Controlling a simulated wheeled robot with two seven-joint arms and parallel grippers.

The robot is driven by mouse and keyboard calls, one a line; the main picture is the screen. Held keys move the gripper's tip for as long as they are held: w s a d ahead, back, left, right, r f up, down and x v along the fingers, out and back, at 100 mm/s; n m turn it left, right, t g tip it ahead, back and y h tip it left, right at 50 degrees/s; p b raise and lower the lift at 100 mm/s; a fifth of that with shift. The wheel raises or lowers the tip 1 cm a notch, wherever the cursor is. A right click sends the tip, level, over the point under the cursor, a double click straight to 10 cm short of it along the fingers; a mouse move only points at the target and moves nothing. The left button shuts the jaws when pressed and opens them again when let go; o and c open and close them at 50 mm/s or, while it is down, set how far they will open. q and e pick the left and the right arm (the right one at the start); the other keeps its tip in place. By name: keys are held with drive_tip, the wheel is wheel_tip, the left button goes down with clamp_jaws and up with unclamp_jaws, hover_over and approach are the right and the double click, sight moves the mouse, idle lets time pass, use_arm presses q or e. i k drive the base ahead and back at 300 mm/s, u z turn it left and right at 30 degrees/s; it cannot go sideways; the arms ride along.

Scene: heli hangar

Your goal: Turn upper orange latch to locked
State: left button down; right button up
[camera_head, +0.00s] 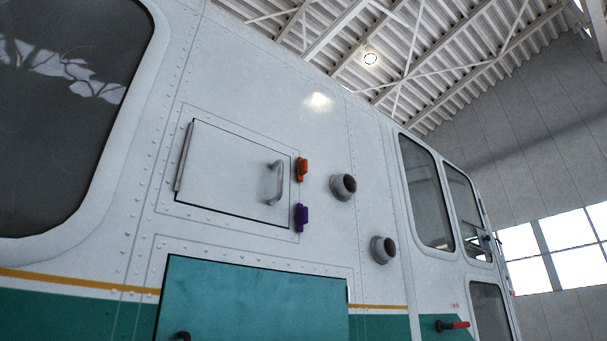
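The upper orange latch (302,169) is a small block on the helicopter's white side. It sits at the right edge of a closed rectangular hatch (225,175), near its upper corner, and stands roughly upright. A purple latch (301,217) sits below it at the same edge, near the lower corner. A grey handle (278,182) is fixed on the right part of the hatch. Neither of my grippers shows in the head view, so nothing touches the latch here.
Two round grey fittings (343,187) and (383,250) stick out to the right of the latches. A teal panel (255,300) lies below the hatch. A red-ended handle (453,325) sticks out at lower right. Dark windows flank the area.

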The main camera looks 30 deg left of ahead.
sight(302, 169)
drive_tip(key=k, duration=0.65)
drive_tip(key=u, duration=0.75)
drive_tip(key=i, duration=0.5)
